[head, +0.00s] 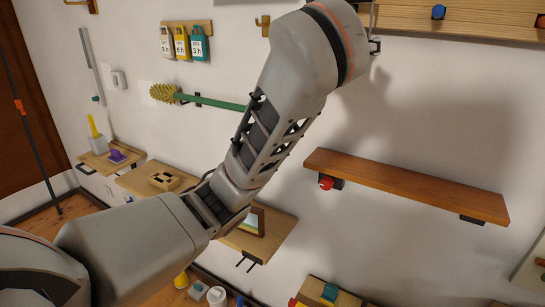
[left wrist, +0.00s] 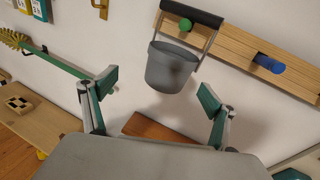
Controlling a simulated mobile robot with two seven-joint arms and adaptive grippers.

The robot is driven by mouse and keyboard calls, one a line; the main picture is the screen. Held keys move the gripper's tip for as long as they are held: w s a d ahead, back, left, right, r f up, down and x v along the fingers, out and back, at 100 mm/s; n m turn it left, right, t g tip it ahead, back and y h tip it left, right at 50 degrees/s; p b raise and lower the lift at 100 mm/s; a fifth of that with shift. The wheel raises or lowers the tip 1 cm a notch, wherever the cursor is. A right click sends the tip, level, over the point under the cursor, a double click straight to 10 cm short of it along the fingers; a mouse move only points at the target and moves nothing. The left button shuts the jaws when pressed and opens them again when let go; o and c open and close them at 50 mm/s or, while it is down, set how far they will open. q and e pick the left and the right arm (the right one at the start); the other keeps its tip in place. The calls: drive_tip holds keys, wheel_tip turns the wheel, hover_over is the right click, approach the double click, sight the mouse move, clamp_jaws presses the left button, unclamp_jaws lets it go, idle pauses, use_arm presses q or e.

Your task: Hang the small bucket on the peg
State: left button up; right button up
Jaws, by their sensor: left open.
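In the left wrist view, the small grey bucket (left wrist: 170,70) is upright against the wall, below a wooden peg rail (left wrist: 235,50). Its wire handle with a dark grip (left wrist: 192,12) rises around the green peg (left wrist: 185,24); the grip lies just above the peg. I cannot tell whether it touches the peg. A blue peg (left wrist: 268,63) to the right is bare. My left gripper (left wrist: 158,86) is open, its fingers apart on either side below the bucket and not touching it. In the head view my arm hides the bucket. My right gripper is not in view.
A brown wall shelf (head: 410,185) juts out below the rail. A green-handled brush (head: 210,101) is on the wall to the left, below several hanging tags (head: 181,48). Lower wooden shelves (head: 270,235) hold small items. The wall between rail and brown shelf is free.

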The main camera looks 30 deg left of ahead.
use_arm(q)
drive_tip(key=a+f+y, duration=0.1)
drive_tip(key=a+f, duration=0.3)
drive_tip(key=f, duration=0.4)
drive_tip(key=a+f+n+y, duration=0.1)
drive_tip(key=a+f, duration=0.2)
drive_tip(key=f, duration=0.5)
drive_tip(key=s+a+f+y, duration=0.1)
drive_tip(key=a+f, duration=0.3)
drive_tip(key=f, duration=0.5)
drive_tip(key=shift+a+n+g, duration=0.3)
drive_tip(key=shift+g, duration=0.1)
